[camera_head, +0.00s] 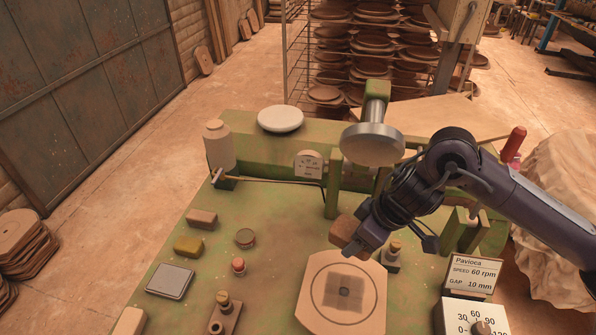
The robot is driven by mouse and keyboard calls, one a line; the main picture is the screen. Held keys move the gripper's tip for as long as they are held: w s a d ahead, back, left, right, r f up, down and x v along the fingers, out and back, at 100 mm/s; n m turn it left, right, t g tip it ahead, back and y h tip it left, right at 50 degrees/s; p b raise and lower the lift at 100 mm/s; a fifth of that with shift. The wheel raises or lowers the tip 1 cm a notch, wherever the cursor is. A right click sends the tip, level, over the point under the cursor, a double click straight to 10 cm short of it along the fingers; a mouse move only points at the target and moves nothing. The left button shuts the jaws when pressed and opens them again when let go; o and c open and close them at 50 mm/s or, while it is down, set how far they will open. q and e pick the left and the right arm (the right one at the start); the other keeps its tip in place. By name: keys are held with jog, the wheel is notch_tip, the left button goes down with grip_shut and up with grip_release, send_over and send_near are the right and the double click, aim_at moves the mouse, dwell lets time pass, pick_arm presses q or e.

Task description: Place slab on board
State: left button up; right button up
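A small brown block, which looks like the slab (343,229), is at the tip of my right gripper (355,238). The gripper appears shut on it and holds it tilted, above the far edge of the board. The board (318,312) is a pale, cut-cornered plate at the bottom centre, with a ring, a darker square patch and a small dark centre mark. Part of the slab is hidden by the gripper. My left gripper is not in view.
A round metal press head (372,146) hangs beyond my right gripper. A small bottle (392,258) stands close to the board's right. A grey square plate (170,281), a yellow block (188,245) and a tan block (202,219) lie left. A dial box (470,317) stands right.

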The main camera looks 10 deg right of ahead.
aim_at(339, 247)
jog(key=shift+s+a+r, duration=0.15)
jog(key=shift+s+a, duration=0.15)
jog(key=shift+a, duration=0.05)
jog(key=shift+a+f+m+t+b, duration=0.15)
jog(key=shift+a+f+m+b, duration=0.1)
jog(key=shift+a+b, duration=0.2)
jog(key=shift+a+f+m+t+b, duration=0.15)
jog(key=shift+a+m+b, duration=0.15)
jog(key=shift+b, duration=0.25)
jog(key=a+f+m+b, duration=0.1)
jog(key=w+f+m+h+b, duration=0.1)
jog(key=m+b, duration=0.1)
jog(key=a+f+m+h+b, duration=0.1)
jog(key=b, duration=0.1)
jog(key=shift+w+a+m+t, duration=0.25)
jog(key=shift+w+a+t, duration=0.05)
jog(key=shift+a, duration=0.05)
jog(key=shift+w+d+f+m+h+b, duration=0.1)
jog(key=shift+d+f+m+h+b, duration=0.2)
jog(key=shift+m+b, duration=0.5)
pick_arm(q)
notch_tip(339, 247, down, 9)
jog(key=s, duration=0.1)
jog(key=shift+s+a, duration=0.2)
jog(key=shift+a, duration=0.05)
pick_arm(e)
jog(key=shift+w+d+f+m, duration=0.1)
jog(key=shift+d+f+m, duration=0.15)
jog(key=shift+m, duration=0.25)
